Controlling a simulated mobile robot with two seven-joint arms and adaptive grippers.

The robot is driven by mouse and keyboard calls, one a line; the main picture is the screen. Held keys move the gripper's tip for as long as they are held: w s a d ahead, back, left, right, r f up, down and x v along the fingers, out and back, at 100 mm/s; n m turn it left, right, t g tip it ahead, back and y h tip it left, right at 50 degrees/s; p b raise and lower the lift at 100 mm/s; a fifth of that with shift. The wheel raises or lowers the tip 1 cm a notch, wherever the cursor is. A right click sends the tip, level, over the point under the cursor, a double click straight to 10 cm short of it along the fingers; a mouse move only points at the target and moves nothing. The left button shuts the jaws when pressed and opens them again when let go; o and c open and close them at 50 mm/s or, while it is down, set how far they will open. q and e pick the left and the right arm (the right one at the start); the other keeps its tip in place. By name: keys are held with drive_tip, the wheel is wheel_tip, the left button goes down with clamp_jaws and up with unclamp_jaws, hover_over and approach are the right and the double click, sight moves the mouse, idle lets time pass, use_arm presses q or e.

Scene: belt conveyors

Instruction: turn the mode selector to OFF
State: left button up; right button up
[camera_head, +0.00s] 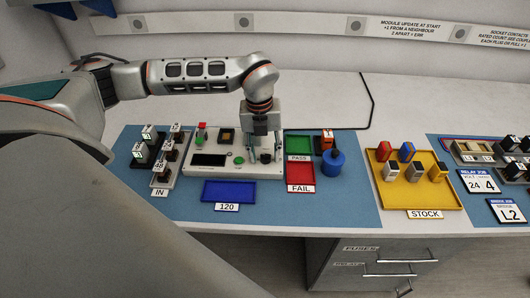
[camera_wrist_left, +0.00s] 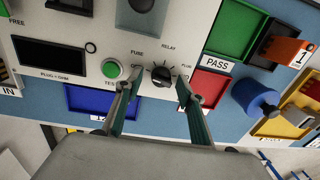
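The mode selector is a black round knob (camera_wrist_left: 160,75) on a light test panel (camera_wrist_left: 85,20). In the wrist view, the words FUSE, RELAY and a partly covered PLUG stand around it. I cannot read an OFF mark, and the exact pointer direction is unclear. My left gripper (camera_wrist_left: 158,82) is open, with one finger on each side of the knob. I see gaps beside the knob; contact is not visible. In the head view the left gripper (camera_head: 265,150) points down over the right part of the panel. My right gripper is not in view.
A green button (camera_wrist_left: 111,69) and dark display (camera_wrist_left: 50,54) lie left of the knob. A green PASS tray (camera_head: 299,145), red FAIL tray (camera_head: 300,176) and blue cylinder (camera_head: 333,161) stand to the right. A blue tray (camera_head: 229,191) lies in front.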

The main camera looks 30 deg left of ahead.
sight(262, 155)
use_arm(q)
drive_tip(key=shift+r, duration=0.2)
wheel_tip(262, 155, up, 12)
drive_tip(key=shift+s+a+f, duration=0.2)
drive_tip(key=shift+s+a, duration=0.05)
drive_tip(key=shift+a, duration=0.05)
idle(0.7)
